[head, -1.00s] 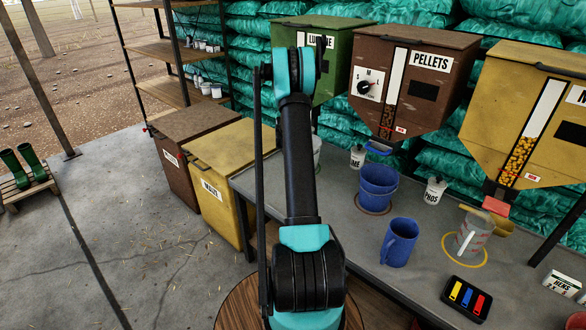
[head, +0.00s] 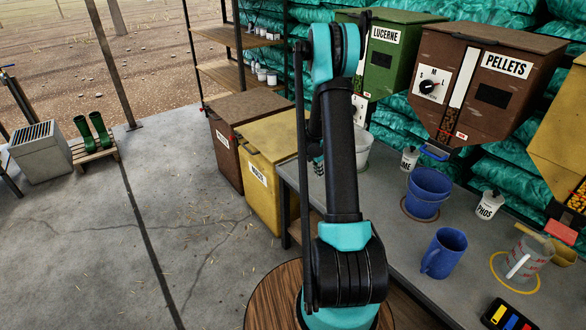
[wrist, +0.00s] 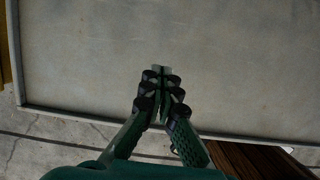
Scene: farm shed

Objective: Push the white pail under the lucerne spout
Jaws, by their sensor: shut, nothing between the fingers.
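The white pail (head: 364,152) stands on the grey bench (head: 384,208) near its left end, partly hidden behind my arm. The green lucerne hopper (head: 379,72) is above and behind it. My arm hides part of that hopper's lower front, and I cannot make out its spout or whether the pail is under it. My gripper (wrist: 161,76) is shut and empty in the wrist view, over the bare bench top near its edge. The pail does not show in that view. In the head view my gripper is mostly hidden behind the arm.
A blue bucket (head: 428,192) stands under the brown pellets hopper (head: 482,78). A blue jug (head: 444,254), a measuring jug (head: 522,260) and small white pots (head: 487,205) are to the right. Brown (head: 228,150) and yellow (head: 256,185) bins stand left of the bench.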

